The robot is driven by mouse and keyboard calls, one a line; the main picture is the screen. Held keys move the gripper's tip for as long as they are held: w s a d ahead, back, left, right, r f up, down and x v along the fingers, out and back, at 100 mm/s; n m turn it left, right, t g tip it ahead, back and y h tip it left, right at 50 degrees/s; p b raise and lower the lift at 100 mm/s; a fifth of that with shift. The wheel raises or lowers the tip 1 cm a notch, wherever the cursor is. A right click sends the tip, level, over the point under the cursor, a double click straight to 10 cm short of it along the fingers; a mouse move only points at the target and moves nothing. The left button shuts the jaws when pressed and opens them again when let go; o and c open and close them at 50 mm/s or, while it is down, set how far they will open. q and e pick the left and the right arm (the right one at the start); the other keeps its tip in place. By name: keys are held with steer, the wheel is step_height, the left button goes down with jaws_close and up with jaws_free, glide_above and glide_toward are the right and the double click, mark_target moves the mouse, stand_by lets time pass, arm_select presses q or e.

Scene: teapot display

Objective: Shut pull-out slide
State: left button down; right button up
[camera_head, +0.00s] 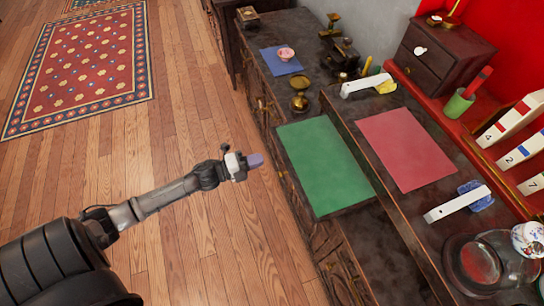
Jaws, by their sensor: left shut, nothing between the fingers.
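A green mat (325,167) lies on a dark wooden surface on the front, left side of the cabinet. That surface appears lower than the raised top bearing a red mat (405,148). The green-covered panel looks like the pull-out slide, its near edge standing over a lower dark ledge; how far it is out is hard to tell. My left gripper (254,161) is shut and empty, over the wooden floor, just left of the cabinet front and apart from the green panel. My right gripper is not in view.
White-handled tools with yellow (384,84) and blue (474,198) ends lie by the red mat. A glass dome (490,262) stands front right. Brass items and a blue mat (281,60) are at the back. The floor (190,130) left of the cabinet is clear.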

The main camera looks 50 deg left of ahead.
arm_select(q)
steer(key=shift+b+x, duration=0.45)
steer(key=shift+x, duration=2.15)
steer(key=shift+w, duration=0.1)
